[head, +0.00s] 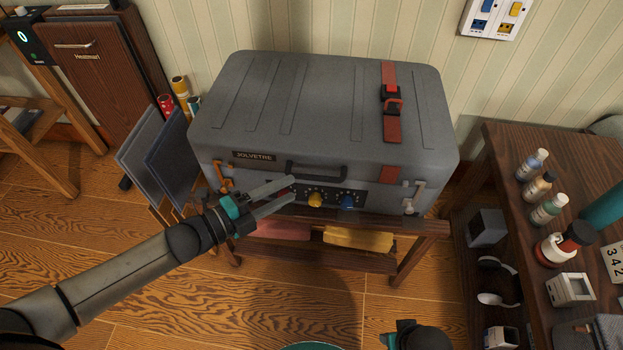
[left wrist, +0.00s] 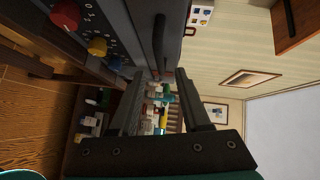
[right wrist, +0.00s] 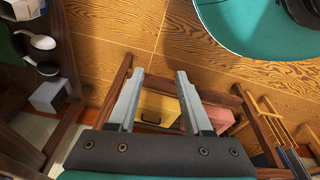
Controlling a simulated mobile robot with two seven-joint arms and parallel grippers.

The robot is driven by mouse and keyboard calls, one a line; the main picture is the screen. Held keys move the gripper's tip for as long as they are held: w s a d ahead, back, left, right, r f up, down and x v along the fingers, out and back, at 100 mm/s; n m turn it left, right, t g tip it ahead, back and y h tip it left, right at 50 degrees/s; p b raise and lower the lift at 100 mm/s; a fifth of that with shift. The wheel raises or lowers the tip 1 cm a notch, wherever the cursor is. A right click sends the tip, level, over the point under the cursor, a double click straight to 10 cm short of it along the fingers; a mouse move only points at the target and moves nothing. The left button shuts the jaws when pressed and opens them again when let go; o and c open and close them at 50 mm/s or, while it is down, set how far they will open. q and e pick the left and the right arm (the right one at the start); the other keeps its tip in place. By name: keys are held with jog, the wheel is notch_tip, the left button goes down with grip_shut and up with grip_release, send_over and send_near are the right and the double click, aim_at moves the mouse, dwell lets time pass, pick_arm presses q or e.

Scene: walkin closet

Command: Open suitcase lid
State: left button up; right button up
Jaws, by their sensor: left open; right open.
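The grey suitcase (head: 310,100) lies flat on a wooden rack (head: 432,228) with its lid down. A red strap (head: 390,75) with a buckle crosses the lid at right. The front has a dark handle (head: 316,172), an orange latch (head: 224,178) at left, a pale latch (head: 413,192) at right, and a yellow dial (head: 315,199) and a blue dial (head: 347,201). My left gripper (head: 290,188) is open and empty before the front, just below the handle. The left wrist view shows a red dial (left wrist: 65,14) and the handle. My right gripper (right wrist: 158,75) is open and empty, away from the suitcase.
A dark wooden table (head: 510,210) with bottles (head: 541,186) and small items stands at right. Flat panels (head: 172,160) and rolled tubes (head: 180,88) are at left. A yellow box (head: 357,240) is on the rack's lower shelf.

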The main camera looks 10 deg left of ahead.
aim_at(311, 176)
pick_arm(q)
jog(key=shift+b+x, duration=1.1)
jog(key=shift+x, duration=2.7)
pick_arm(e)
jog(key=shift+t, duration=0.4)
jog(key=shift+w+a+r, duration=0.1)
jog(key=shift+w+r, duration=0.35)
jog(key=shift+r, duration=0.3)
jog(key=shift+w+a+r, duration=0.1)
jog(key=shift+w+r, duration=0.3)
jog(key=shift+r, duration=0.4)
jog(key=shift+w+a+r, duration=0.1)
jog(key=shift+w+r, duration=0.35)
jog(key=shift+r, duration=0.3)
pick_arm(q)
grip_shut()
